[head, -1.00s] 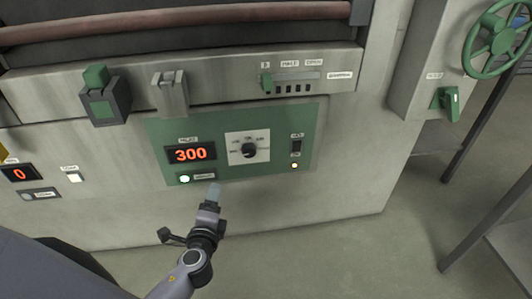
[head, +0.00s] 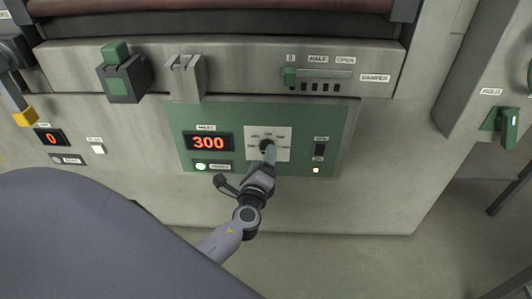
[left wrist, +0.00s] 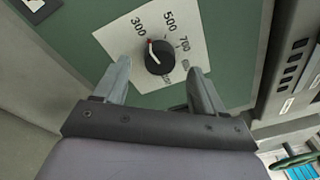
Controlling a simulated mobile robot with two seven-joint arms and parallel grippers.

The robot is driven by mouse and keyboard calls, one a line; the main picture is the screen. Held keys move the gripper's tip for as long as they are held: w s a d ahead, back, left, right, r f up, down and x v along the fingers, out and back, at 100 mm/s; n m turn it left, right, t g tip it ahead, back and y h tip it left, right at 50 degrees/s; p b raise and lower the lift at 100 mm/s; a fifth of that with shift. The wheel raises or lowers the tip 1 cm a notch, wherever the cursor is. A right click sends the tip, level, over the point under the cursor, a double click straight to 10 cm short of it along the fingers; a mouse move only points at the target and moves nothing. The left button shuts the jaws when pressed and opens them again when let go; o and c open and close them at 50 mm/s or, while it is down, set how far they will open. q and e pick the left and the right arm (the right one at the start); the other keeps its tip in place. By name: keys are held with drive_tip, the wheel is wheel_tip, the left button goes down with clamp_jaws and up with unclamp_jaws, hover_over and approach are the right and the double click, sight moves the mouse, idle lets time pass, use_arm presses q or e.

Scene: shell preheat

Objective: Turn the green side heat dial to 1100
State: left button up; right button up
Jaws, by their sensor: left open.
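The heat dial is a round black knob (head: 267,146) on a white scale plate (head: 282,152), set in the green side panel (head: 345,125). In the left wrist view the knob (left wrist: 159,57) has a red mark pointing up and left, about toward 300. The 500 and 700 labels are readable; the lower ones are small and slanted. My left gripper (left wrist: 158,72) is open, one finger to each side of the knob in that view. I cannot tell whether the fingers touch it. In the head view my left gripper (head: 268,158) partly covers the knob and plate.
A red 300 display (head: 208,142) and a lit white button (head: 201,167) are left of the dial. The damper slider (head: 291,77) sits above. A yellow-tipped lever (head: 25,117) stands far left.

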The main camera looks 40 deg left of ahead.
sight(265, 142)
use_arm(q)
drive_tip(key=shift+x, duration=1.7)
drive_tip(key=c, duration=1.1)
drive_tip(key=shift+o, duration=0.2)
